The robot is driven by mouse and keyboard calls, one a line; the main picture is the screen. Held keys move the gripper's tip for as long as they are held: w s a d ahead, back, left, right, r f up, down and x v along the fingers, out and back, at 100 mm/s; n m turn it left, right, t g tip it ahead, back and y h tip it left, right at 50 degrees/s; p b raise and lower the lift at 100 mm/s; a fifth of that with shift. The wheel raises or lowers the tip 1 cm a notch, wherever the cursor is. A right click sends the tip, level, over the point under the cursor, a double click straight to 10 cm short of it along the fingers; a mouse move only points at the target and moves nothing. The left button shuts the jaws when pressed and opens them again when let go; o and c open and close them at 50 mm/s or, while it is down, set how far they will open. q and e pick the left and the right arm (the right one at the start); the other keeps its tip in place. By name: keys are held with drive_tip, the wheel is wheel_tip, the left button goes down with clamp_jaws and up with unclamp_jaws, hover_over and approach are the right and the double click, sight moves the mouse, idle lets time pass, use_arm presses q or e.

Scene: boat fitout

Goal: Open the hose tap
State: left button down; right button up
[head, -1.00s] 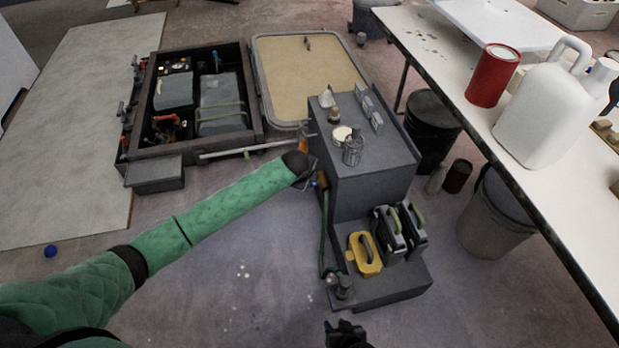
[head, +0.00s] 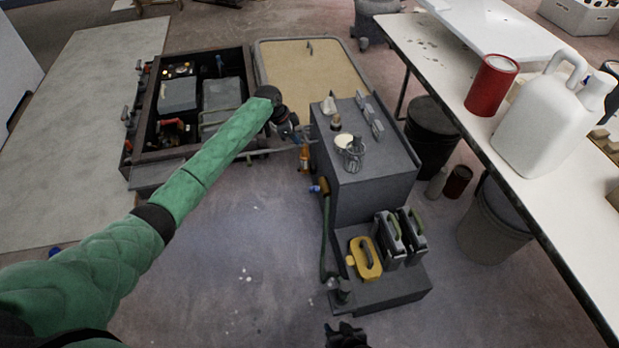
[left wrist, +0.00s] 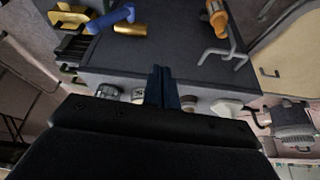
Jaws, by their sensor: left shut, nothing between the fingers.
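The hose tap is a brass body (head: 323,185) with a blue lever (head: 314,189) on the left side of the grey cabinet (head: 375,190). A green hose (head: 325,238) hangs below it. In the left wrist view the blue lever (left wrist: 113,18) and the brass body (left wrist: 130,29) show at upper left, apart from my fingers. My left gripper (head: 296,133) is at the cabinet's upper left edge, above the tap. Its fingers (left wrist: 162,72) are shut and empty. My right gripper (head: 345,335) is at the bottom edge; its jaws are unclear.
An orange-handled item (head: 304,157) hangs beside the cabinet near my left gripper, by a grey hook (left wrist: 222,50). Jars (head: 350,150) and small items stand on the cabinet top. A yellow case (head: 365,262) sits on the lower step.

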sight(315, 189)
use_arm(q)
drive_tip(key=s+d+f+n+g, duration=0.1)
drive_tip(key=s+d+f, duration=0.2)
drive_tip(key=f, duration=0.3)
drive_tip(key=s+d+f+n+g+h, duration=0.1)
drive_tip(key=s+d+f, duration=0.1)
drive_tip(key=s+f, duration=0.3)
drive_tip(key=shift+d+f+g, duration=0.4)
drive_tip(key=shift+f, duration=0.3)
drive_tip(key=shift+s+d+t+p, duration=0.1)
drive_tip(key=shift+s+t+p, duration=0.2)
drive_tip(key=shift+p, duration=0.25)
